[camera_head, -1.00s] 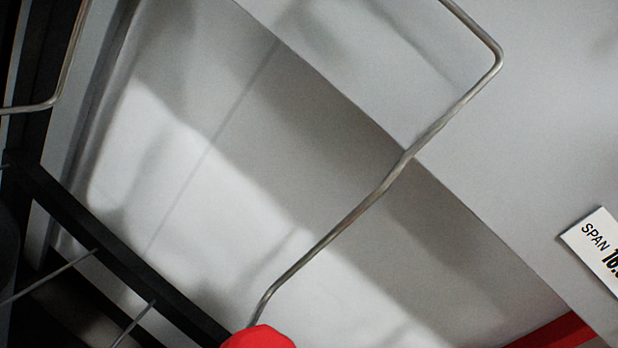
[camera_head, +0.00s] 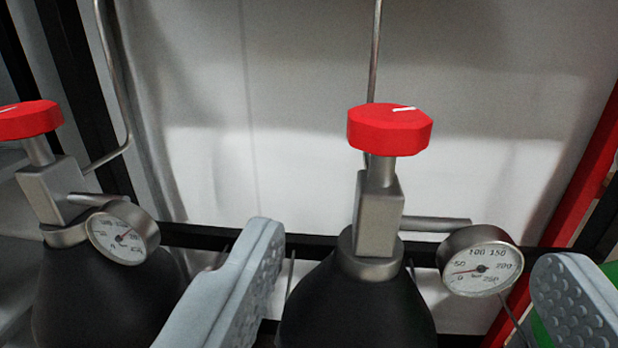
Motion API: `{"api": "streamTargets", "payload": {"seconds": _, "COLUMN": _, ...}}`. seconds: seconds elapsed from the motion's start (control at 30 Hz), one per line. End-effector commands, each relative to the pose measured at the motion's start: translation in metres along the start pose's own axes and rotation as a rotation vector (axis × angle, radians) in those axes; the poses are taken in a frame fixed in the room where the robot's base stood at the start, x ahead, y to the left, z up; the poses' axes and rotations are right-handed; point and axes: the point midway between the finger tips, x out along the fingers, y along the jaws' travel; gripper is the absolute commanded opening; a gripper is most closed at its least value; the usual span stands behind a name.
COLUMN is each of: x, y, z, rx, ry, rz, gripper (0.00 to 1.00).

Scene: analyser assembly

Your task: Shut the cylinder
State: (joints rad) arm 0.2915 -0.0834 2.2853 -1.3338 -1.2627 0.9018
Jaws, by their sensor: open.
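A black gas cylinder (camera_head: 355,315) stands upright at the middle of the view, with a grey valve body (camera_head: 378,215) and a red octagonal knob (camera_head: 390,130) on top. The knob has a white mark on its upper face. A round gauge (camera_head: 481,261) sits to the right of this valve, its needle in the low part of the scale. My gripper (camera_head: 420,285) is open, with one grey ridged finger to the left of the cylinder and the other to the right of the gauge. Both fingers are apart from the knob, which appears above and between them.
A second black cylinder (camera_head: 95,290) stands at the left, with its own red knob (camera_head: 28,120) and gauge (camera_head: 123,233). Thin metal tubes rise behind both valves. A black rail (camera_head: 200,236) runs behind the cylinders, and a red post (camera_head: 585,180) stands at the right.

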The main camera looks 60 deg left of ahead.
Motion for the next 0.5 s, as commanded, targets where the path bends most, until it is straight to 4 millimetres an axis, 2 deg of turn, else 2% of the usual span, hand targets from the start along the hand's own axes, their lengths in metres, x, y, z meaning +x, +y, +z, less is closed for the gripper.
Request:
{"api": "streamTargets", "payload": {"seconds": 0.17, "x": 0.012, "y": -0.001, "z": 0.001, "rx": 0.002, "ry": -0.004, "rz": -0.005, "gripper": 0.73}}
{"api": "streamTargets", "payload": {"seconds": 0.5, "x": 0.062, "y": -0.001, "z": 0.001, "rx": 0.002, "ry": -0.003, "rz": -0.005, "gripper": 0.73}}
